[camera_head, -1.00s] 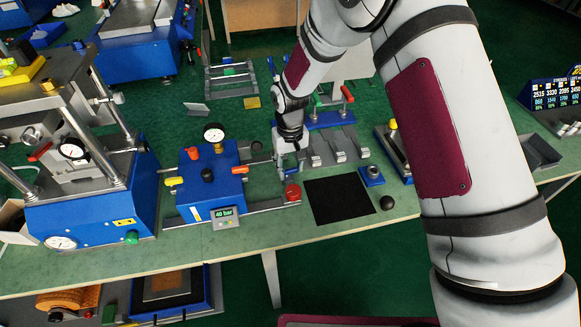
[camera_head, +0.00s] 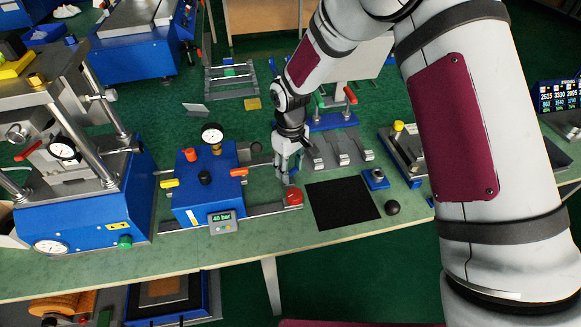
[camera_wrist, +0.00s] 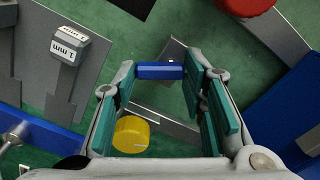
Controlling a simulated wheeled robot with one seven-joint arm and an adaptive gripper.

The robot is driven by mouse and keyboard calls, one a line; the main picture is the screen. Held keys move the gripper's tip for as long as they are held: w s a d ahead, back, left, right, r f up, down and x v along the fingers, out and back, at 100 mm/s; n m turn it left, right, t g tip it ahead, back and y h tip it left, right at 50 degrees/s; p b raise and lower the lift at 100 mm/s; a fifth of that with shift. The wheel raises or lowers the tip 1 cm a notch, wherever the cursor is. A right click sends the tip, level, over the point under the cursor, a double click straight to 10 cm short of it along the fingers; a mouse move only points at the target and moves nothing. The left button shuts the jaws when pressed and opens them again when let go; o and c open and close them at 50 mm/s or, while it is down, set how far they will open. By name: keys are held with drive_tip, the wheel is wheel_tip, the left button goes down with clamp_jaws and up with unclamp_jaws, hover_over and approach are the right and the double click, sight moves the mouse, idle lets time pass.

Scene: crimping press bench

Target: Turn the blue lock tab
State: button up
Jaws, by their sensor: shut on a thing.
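The blue lock tab (camera_wrist: 160,71) is a short blue bar in the wrist view. It spans the gap between the teal-padded fingertips of my gripper (camera_wrist: 161,74), which is shut on it. In the head view, my gripper (camera_head: 287,177) points down at the bench, left of the black mat and just behind the red knob. The tab cannot be made out there. A grey metal plate shows behind and below the tab in the wrist view.
A red knob (camera_head: 294,198) is close in front of my gripper. A blue box with a gauge and 40 bar display (camera_head: 222,217) stands to the left. Grey blocks (camera_head: 340,150) lie to the right. A yellow cylinder (camera_wrist: 131,134) shows between my fingers. The black mat (camera_head: 342,203) is clear.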

sight(291, 171)
drive_tip(key=o, duration=1.2)
drive_tip(key=shift+c, duration=0.2)
drive_tip(key=shift+r, duration=0.15)
wheel_tip(291, 171, up, 12)
drive_tip(key=s+d+r+m+t+p, duration=0.1)
drive_tip(key=s+d+r+m+t, duration=0.35)
drive_tip(key=s+d+r, duration=1.55)
drive_tip(key=s+d+m, duration=0.2)
drive_tip(key=s+m, duration=0.3)
drive_tip(key=s, duration=0.5)
drive_tip(key=shift+d+r+p, duration=0.35)
drive_tip(key=shift+d+p, duration=0.05)
